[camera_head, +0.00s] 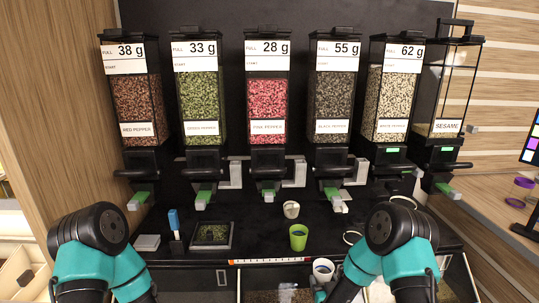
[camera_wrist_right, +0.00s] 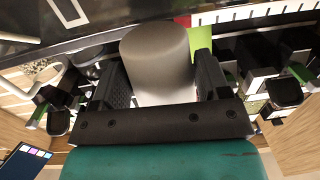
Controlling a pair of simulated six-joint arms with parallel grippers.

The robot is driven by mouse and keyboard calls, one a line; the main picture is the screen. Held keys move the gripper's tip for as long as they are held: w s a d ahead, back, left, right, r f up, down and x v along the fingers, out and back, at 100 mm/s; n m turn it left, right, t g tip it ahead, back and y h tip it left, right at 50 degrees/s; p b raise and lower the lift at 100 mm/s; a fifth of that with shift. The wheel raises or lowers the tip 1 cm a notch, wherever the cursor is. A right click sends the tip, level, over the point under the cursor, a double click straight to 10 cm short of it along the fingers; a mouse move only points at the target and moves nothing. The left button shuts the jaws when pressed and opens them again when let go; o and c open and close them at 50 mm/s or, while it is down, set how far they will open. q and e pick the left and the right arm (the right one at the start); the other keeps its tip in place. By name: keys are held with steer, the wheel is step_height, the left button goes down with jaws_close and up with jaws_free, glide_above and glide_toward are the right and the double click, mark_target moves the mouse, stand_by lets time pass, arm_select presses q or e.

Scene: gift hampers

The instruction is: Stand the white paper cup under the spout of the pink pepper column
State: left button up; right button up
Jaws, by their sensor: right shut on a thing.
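The pink pepper column (camera_head: 268,110) is the middle one in the row, labelled "28 g", with its spout (camera_head: 268,190) low at its front. The white paper cup (camera_head: 323,268) is at the front of the counter, right of centre, its open top facing up. My right gripper (camera_wrist_right: 160,78) is shut on this cup, which also fills the space between its fingers in the right wrist view (camera_wrist_right: 155,48). The cup is in front of and to the right of the spout, apart from it. My left arm shows at the left, but its gripper is out of view.
A green cup (camera_head: 298,238) stands close behind the held cup. A small whitish cup (camera_head: 291,209) is farther back, near the pink spout. A dark tray of green bits (camera_head: 212,235) and a blue-topped object (camera_head: 174,222) are at the left. Other pepper columns flank the pink one.

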steer(key=shift+s+d+f+m+h, duration=0.2)
steer(key=shift+d+m+h, duration=0.1)
steer(key=shift+d+h, duration=0.2)
steer(key=shift+s+d+f+m+h, duration=0.15)
steer(key=shift+d+m+h, duration=0.2)
steer(key=shift+d, duration=0.25)
